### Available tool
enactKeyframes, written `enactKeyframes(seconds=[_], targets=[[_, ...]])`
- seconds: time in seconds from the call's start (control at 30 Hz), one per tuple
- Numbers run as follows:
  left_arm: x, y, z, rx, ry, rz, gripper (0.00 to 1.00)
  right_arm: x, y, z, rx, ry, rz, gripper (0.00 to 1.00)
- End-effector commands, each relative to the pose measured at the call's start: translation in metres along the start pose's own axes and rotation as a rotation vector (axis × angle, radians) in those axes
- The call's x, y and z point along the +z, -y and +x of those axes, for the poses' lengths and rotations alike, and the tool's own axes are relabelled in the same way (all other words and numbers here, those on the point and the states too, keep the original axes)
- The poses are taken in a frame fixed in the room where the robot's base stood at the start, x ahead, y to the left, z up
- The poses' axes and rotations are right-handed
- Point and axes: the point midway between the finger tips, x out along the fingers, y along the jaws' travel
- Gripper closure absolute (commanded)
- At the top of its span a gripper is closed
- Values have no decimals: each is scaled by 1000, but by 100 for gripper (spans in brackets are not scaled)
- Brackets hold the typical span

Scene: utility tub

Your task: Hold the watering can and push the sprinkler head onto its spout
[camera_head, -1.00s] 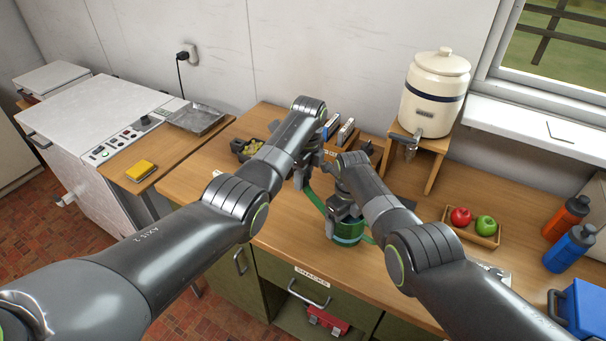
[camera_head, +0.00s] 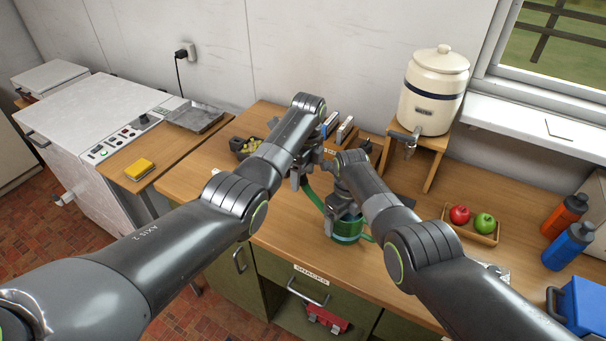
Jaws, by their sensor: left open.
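The green watering can (camera_head: 349,231) stands upright on the wooden counter (camera_head: 275,222), near its front edge. Its spout (camera_head: 314,197) slants up and to the left. My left gripper (camera_head: 298,181) is open at the upper end of the spout, pointing down. I cannot make out the sprinkler head; the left gripper and arm cover that area. My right gripper (camera_head: 342,213) is down at the top of the can, overlapping it in view. Its fingertips blend with the can, so I cannot tell whether they are shut on it.
A cream water dispenser (camera_head: 432,92) stands on a wooden stand at the back. A tray with a red apple (camera_head: 460,215) and a green apple (camera_head: 484,223) lies to the right, beside an orange bottle (camera_head: 566,214) and a blue bottle (camera_head: 570,246). Books stand behind the grippers.

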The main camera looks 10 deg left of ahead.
Motion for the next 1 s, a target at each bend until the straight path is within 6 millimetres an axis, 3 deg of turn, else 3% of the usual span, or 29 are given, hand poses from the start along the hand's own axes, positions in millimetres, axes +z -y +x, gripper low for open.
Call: enactKeyframes(seconds=[0.53, 0.7, 1.0], targets=[[0, 1, -101, -2, 1, 1, 39, 0, 0, 0, -1, 1, 0, 50], [0, 0, -114, 0, 0, 0, 39, 0, 0, 0, -1, 1, 0, 50], [0, 0, -115, 1, 0, 0, 39, 0, 0, 0, -1, 1, 0, 50]])
